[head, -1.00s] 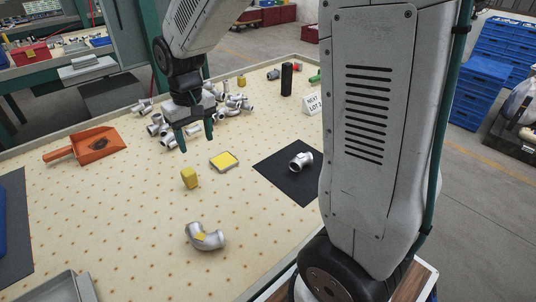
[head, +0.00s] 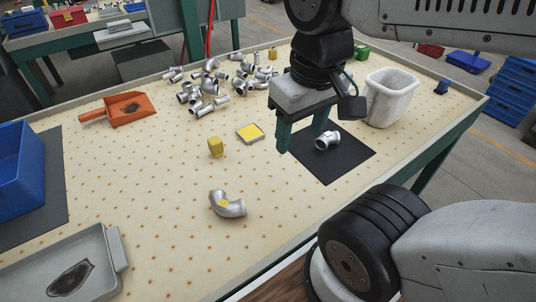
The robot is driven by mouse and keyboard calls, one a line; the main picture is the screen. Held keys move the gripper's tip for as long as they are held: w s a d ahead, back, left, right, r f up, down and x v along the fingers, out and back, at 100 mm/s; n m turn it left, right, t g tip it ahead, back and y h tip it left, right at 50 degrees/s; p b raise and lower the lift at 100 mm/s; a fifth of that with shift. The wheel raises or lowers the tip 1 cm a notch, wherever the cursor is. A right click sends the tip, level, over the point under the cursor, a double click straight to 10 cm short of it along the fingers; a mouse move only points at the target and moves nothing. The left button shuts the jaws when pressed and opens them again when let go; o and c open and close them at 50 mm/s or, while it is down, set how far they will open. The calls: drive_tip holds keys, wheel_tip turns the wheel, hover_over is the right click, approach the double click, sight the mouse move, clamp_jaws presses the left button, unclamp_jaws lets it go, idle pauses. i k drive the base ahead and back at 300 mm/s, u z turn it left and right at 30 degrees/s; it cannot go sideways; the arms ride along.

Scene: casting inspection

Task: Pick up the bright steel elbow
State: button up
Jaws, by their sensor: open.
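Another short silver fitting (head: 327,140) lies on a black mat (head: 352,158). More silver fittings (head: 205,92) are heaped towards the back; I cannot tell all their shapes. My gripper (head: 300,138) points down with its two green fingers apart and nothing between them. In the picture it is just left of the fitting on the mat, and its height above the table is hard to judge.
An orange dustpan (head: 128,108), a yellow block (head: 216,147) and a yellow pad (head: 250,133) lie on the table. A white bin (head: 390,97) stands at the right. A blue bin (head: 17,170) and grey tray (head: 50,262) are at the left. Table around the front elbow is clear.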

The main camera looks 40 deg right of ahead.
sight(223, 207)
drive_tip(key=z, duration=0.05)
drive_tip(key=k, duration=0.5)
drive_tip(key=u, duration=3.3)
drive_tip(key=k, duration=1.35)
drive_tip(key=z, duration=2.05)
